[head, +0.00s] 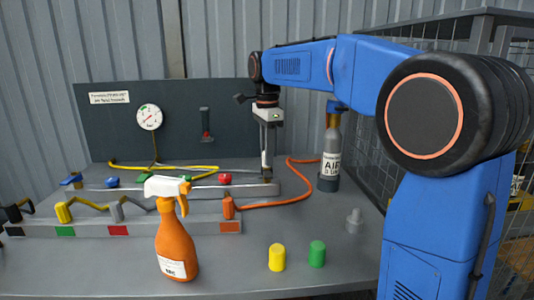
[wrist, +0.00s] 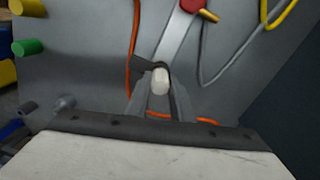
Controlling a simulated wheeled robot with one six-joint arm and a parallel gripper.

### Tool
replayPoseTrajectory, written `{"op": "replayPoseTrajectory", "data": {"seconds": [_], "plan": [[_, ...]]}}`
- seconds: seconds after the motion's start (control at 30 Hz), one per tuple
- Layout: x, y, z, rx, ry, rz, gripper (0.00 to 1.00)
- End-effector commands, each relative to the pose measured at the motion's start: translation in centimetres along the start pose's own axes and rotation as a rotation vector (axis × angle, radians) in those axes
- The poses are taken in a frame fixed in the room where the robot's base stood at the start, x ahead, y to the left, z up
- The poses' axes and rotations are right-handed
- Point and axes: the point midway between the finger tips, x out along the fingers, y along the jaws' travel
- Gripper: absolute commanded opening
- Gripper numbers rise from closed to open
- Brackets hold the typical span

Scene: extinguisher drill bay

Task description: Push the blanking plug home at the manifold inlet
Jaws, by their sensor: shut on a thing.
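My gripper (head: 267,170) points straight down at the right end of the rear manifold bar (head: 240,191), its fingers close together. In the wrist view my gripper (wrist: 160,88) is shut on a small white rounded piece, which looks like the blanking plug (wrist: 160,77). The plug sits between the fingertips, over the end of the manifold bar (wrist: 177,38). The inlet itself is hidden under the plug and fingers. I cannot tell how deep the plug sits or whether it touches the bar.
An orange spray bottle (head: 176,243) stands in front. Yellow (head: 277,257) and green (head: 317,253) cylinders and a grey fitting (head: 354,221) stand front right. A grey air bottle (head: 331,150) stands behind right. An orange hose (head: 297,196) curves beside the manifold's right end.

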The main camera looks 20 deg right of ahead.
Motion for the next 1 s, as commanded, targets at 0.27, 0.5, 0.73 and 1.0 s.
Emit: {"op": "replayPoseTrajectory", "data": {"seconds": [0.27,0.5,0.73,1.0], "plan": [[0.1,0.0,0.0,0.0,0.0,0.001,0.42],[0.0,0.0,0.0,0.0,0.0,0.001,0.43],[-1.2,-0.1,0.0,0.0,0.0,-0.001,0.43],[-6.1,-0.1,0.0,0.0,0.0,-0.001,0.43]]}}
